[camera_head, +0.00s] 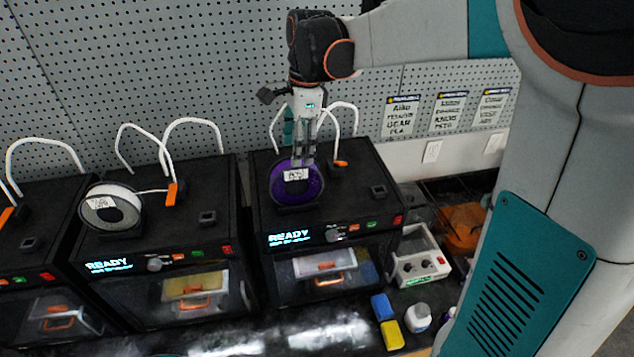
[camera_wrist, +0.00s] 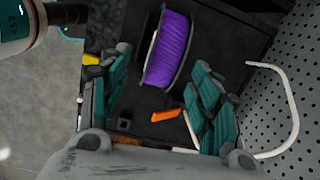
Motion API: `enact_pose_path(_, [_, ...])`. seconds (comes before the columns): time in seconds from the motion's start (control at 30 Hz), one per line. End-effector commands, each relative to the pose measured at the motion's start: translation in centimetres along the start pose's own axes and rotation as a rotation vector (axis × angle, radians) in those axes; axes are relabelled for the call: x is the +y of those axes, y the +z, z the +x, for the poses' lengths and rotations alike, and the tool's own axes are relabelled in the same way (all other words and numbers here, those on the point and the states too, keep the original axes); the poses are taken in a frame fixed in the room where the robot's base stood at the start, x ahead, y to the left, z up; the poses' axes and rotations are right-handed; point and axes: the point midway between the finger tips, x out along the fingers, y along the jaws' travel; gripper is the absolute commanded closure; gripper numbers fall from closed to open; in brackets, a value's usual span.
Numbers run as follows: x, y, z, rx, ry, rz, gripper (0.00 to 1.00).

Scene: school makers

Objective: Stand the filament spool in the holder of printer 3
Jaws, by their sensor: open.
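The purple filament spool (camera_head: 297,190) stands upright on top of the right-hand printer (camera_head: 345,205), with a pale label on its face. A low dark holder (camera_head: 296,208) shows at its base; how deeply the spool sits in it is hard to tell. My gripper (camera_head: 303,160) is just above the spool's upper rim, pointing down, its fingers apart. In the wrist view the purple spool (camera_wrist: 168,50) lies between the two open teal fingers, with a gap on each side and nothing gripped. No printer number is readable.
A middle printer (camera_head: 150,225) carries a white spool (camera_head: 110,210). Another printer stands at far left. White feed tubes (camera_head: 340,120) arch behind the spool, with an orange piece (camera_wrist: 165,115) nearby. A white box (camera_head: 418,258), sponges and bottles stand at right. A pegboard (camera_head: 110,70) closes the back.

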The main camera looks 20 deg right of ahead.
Motion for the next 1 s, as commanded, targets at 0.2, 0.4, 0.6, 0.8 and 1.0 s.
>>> enact_pose_path(0.2, [4.6, 0.3, -2.1, 0.034, -0.102, -0.313, 0.43])
enact_pose_path(0.4, [8.7, 0.3, -3.1, 0.096, -0.198, -0.626, 0.43])
enact_pose_path(0.6, [12.8, 0.1, -3.3, 0.186, -0.279, -0.936, 0.43])
enact_pose_path(0.8, [16.7, -0.2, -2.6, 0.307, -0.342, -1.244, 0.43])
enact_pose_path(1.0, [19.6, -0.6, -1.4, 0.433, -0.381, -1.503, 0.43])
